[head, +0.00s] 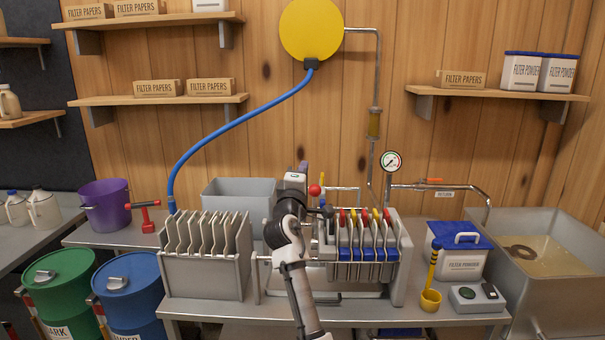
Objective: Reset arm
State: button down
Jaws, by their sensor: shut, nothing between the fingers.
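My arm rises from the bottom middle of the head view and bends in front of the filter press. My gripper (327,211) appears as a small dark shape at the left end of the press's plate stack. It is shut and holds nothing. The arm's wrist and links partly hide it, so its fingertips are hard to make out. The filter press (398,262) has upright plates with red, yellow and blue parts. I cannot tell whether the gripper touches the press or the red ball knob (315,190) close above it.
A rack of pale plates (205,275) stands left of my arm, with a grey bin (225,190) behind. Right are a filter powder tub (460,262), yellow scoop cup (430,298), scale (476,298) and syrup tank (575,290). A blue hose (235,123) arches at upper left.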

jog(key=shift+s+r, duration=0.2)
